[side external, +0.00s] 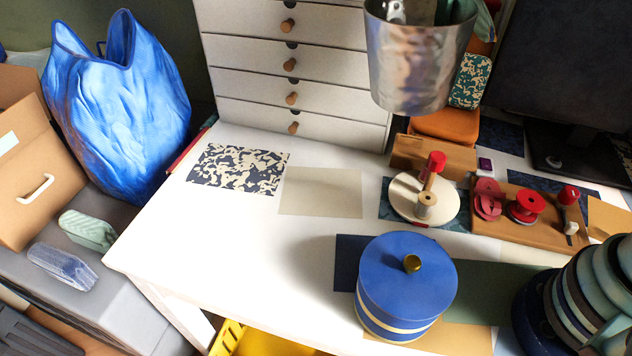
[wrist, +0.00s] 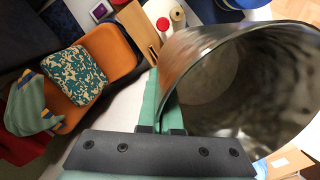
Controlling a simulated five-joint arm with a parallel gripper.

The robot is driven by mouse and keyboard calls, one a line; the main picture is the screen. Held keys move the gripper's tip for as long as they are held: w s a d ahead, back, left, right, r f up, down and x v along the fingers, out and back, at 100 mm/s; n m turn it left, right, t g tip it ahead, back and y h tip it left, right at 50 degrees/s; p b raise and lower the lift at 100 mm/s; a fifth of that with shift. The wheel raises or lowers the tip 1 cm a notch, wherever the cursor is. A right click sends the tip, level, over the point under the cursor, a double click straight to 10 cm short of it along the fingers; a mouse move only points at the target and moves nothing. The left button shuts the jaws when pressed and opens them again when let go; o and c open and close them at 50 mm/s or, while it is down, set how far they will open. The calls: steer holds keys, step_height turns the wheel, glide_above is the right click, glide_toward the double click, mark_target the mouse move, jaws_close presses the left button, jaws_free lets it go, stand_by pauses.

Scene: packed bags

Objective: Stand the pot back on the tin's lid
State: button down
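The pot (side external: 420,60) is a dull silver metal vessel, held in the air at the top of the side external view, above the table. Its open mouth and inner wall fill the right of the wrist view (wrist: 240,90). My gripper (wrist: 163,98) has its green fingers closed on the pot's rim at the left of its mouth. The tin (side external: 405,290) is round and blue with a cream band, standing at the front of the table.
A white drawer unit (side external: 290,60) stands behind the table. A cream disc with a red-topped peg (side external: 408,205) and a wooden board with red pieces (side external: 500,228) lie right of centre. A blue bag (side external: 120,110) stands left.

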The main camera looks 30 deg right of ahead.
steer(key=d+n, duration=0.2)
steer(key=d, duration=0.2)
steer(key=s+a+r+n, duration=0.1)
steer(key=a+n, duration=0.2)
steer(key=a, duration=0.1)
steer(key=s+a+r+n, duration=0.2)
steer(key=a+n, duration=0.1)
steer(key=a, duration=0.2)
steer(key=s+a+r+n, duration=0.2)
steer(key=a+n, duration=0.1)
steer(key=a, duration=0.2)
steer(key=shift+a+r, duration=0.1)
steer(key=s+a+r+n, duration=0.4)
steer(key=s+a+n, duration=0.5)
steer(key=s+a, duration=0.1)
step_height(320, 180, down, 20)
steer(key=shift+d+h, duration=0.15)
steer(key=shift+h, duration=0.25)
steer(key=shift+w+f, duration=0.1)
steer(key=shift+f, duration=0.15)
steer(key=shift+f, duration=0.25)
steer(key=c, duration=1.1)
jaws_free()
